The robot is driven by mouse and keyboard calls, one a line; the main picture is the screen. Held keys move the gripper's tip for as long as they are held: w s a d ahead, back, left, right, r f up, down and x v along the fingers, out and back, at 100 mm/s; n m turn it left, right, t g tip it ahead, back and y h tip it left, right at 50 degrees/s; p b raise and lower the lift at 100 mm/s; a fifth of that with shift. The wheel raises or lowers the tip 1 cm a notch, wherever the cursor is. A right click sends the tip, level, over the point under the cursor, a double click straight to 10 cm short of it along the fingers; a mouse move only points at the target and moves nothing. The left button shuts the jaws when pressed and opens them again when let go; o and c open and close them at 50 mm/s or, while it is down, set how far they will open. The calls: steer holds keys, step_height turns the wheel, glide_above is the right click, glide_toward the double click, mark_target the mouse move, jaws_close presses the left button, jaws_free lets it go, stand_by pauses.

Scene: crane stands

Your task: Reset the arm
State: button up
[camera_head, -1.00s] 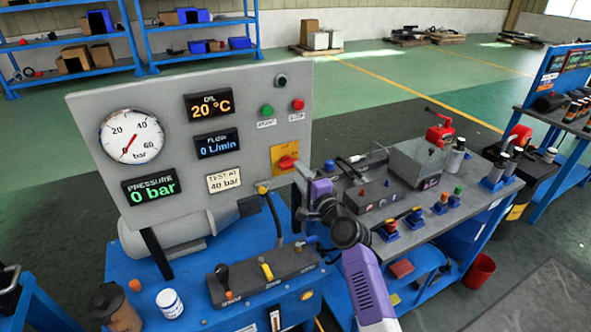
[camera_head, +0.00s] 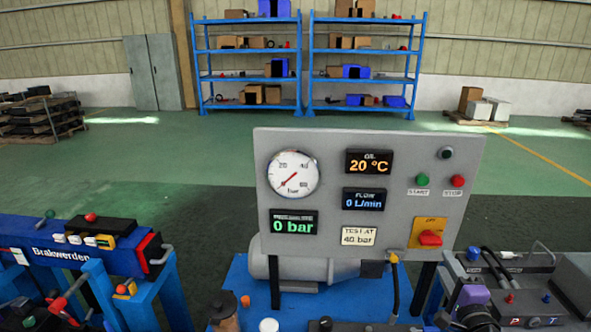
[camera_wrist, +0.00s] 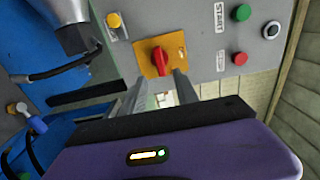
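My gripper (camera_wrist: 159,82) shows in the wrist view with its two grey fingers apart and nothing between them. The fingertips are close to the red rotary switch (camera_wrist: 160,58) on its yellow plate; I cannot tell whether they touch it. In the head view the switch (camera_head: 430,238) sits at the lower right of the grey panel (camera_head: 300,237). A purple part of my arm shows at the bottom right of that view, mostly cut off. My fingertips cannot be made out there.
The panel's gauge (camera_head: 293,175) points near zero, and its displays read 0 bar, 0 L/min and 20 °C. Blue shelves (camera_head: 245,60) stand far behind open green floor.

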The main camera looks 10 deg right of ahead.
steer(key=s+a+f+n+g+y, duration=0.1)
steer(key=s+a+n, duration=0.6)
steer(key=s, duration=0.7)
steer(key=s+a+f+n+y+b, duration=0.1)
steer(key=s+a+n+y, duration=0.1)
steer(key=s+a+n, duration=0.5)
steer(key=s+a+f+n+g+y, duration=0.1)
steer(key=s+a+n, duration=0.6)
steer(key=s, duration=1.4)
steer(key=a+y, duration=0.1)
steer(key=a, duration=0.4)
steer(key=shift+s+a+g, duration=0.3)
steer(key=shift+a, duration=0.05)
